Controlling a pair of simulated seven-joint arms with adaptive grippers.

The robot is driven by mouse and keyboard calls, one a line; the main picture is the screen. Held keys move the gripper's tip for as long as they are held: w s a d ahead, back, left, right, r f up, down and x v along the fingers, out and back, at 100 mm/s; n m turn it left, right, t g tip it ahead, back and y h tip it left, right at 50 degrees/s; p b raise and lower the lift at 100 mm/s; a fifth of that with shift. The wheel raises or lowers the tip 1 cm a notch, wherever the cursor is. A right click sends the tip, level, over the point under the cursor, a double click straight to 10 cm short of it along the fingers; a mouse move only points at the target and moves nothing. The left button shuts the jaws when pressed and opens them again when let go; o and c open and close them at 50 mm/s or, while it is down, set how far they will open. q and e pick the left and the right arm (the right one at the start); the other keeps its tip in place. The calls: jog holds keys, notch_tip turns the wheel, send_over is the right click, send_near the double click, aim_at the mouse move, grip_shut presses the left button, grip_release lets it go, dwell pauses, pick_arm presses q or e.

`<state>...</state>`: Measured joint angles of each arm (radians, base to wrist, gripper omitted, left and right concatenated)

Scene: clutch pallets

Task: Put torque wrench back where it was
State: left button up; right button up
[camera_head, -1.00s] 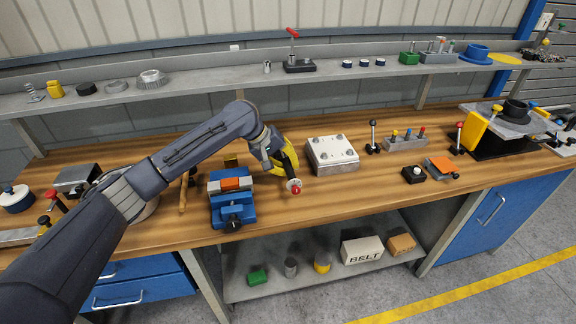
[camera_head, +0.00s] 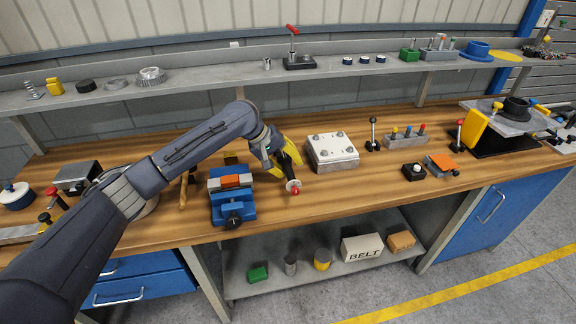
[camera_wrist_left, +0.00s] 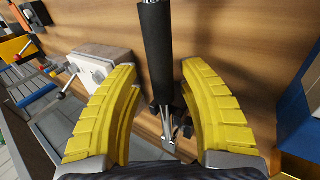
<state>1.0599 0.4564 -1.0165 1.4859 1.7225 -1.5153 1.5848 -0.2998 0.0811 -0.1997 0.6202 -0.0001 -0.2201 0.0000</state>
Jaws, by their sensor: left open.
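A tool that looks like the torque wrench (camera_head: 293,185) is at the bench front, between the vise and the white block. It has a dark handle, a pale disc and a red end. My left gripper (camera_head: 283,162) is at its handle, with yellow fingers spread. In the left wrist view the black handle (camera_wrist_left: 155,55) runs between the open fingers of my left gripper (camera_wrist_left: 163,115), with a visible gap on each side. A metal part shows at each end of the handle. I cannot tell whether it rests on the bench. My right gripper is not in view.
A blue vise (camera_head: 233,208) with an orange piece stands close to the left of the gripper. A white bolted block (camera_head: 332,152) stands close to the right. A small black box (camera_head: 413,171) is farther right. Bare wood (camera_head: 345,190) lies in front of the block.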

pick_arm(q)
jog(key=shift+r, duration=0.5)
jog(key=v, duration=1.2)
